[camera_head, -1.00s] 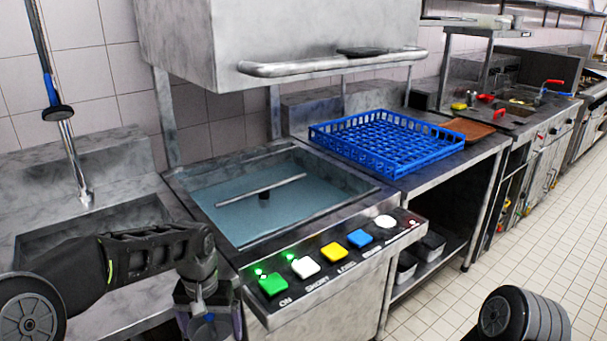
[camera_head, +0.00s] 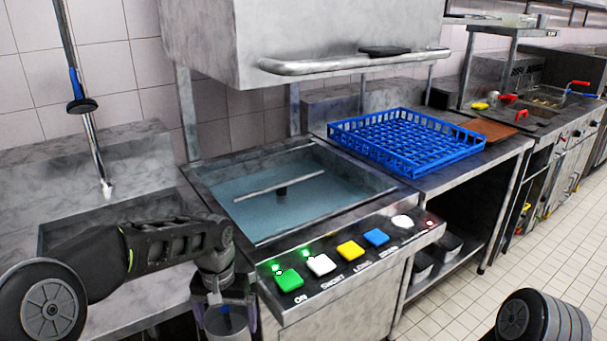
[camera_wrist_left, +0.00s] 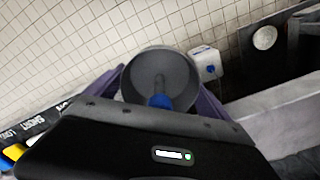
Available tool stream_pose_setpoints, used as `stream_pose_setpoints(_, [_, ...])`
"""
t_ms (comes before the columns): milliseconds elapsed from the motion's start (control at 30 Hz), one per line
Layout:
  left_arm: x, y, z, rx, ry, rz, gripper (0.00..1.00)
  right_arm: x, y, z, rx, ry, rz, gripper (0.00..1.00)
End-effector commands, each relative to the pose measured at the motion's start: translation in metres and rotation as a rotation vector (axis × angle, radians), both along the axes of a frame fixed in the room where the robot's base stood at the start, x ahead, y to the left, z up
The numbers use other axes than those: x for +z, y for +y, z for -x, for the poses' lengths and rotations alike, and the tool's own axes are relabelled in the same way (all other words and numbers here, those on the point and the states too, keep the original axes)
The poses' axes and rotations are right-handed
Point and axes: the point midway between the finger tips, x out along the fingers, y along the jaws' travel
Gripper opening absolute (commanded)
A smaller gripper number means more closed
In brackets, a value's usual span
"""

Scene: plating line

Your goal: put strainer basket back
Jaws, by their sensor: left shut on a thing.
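The strainer basket is a small grey round cup. In the head view (camera_head: 226,324) it hangs at the lower left, in front of the dishwasher, partly cut off by the frame's bottom edge. In the left wrist view (camera_wrist_left: 178,72) I look into its open mouth and see a blue part inside. My left gripper (camera_head: 224,306) is shut on it, with a purple finger at each side. The dishwasher's open wash tank (camera_head: 258,240) holds bluish water. A spray arm (camera_head: 281,186) lies across it on a dark hub. My right gripper is out of view.
The dishwasher's raised hood (camera_head: 300,40) hangs above the tank. A control panel with coloured buttons (camera_head: 349,250) runs along its front edge. A blue dish rack (camera_head: 405,140) stands on the right-hand counter. A sink (camera_head: 110,215) lies left. Tiled floor is open at right.

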Motion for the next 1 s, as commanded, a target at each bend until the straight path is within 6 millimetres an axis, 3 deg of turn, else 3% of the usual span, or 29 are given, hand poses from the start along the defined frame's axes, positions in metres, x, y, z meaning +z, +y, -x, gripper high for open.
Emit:
stream_pose_setpoints(33, [0.022, 0.000, -0.001, 0.000, -0.002, 0.000, 0.38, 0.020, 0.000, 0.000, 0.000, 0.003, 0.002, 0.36])
stream_pose_setpoints(300, [0.108, 0.000, -0.001, 0.000, -0.002, 0.000, 0.38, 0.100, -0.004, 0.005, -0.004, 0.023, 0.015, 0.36])
stream_pose_setpoints(500, [0.152, 0.000, 0.000, 0.000, -0.001, 0.000, 0.38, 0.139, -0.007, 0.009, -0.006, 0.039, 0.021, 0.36])
stream_pose_setpoints(1000, [0.157, 0.000, -0.001, 0.000, -0.001, 0.000, 0.38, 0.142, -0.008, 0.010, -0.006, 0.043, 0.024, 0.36])
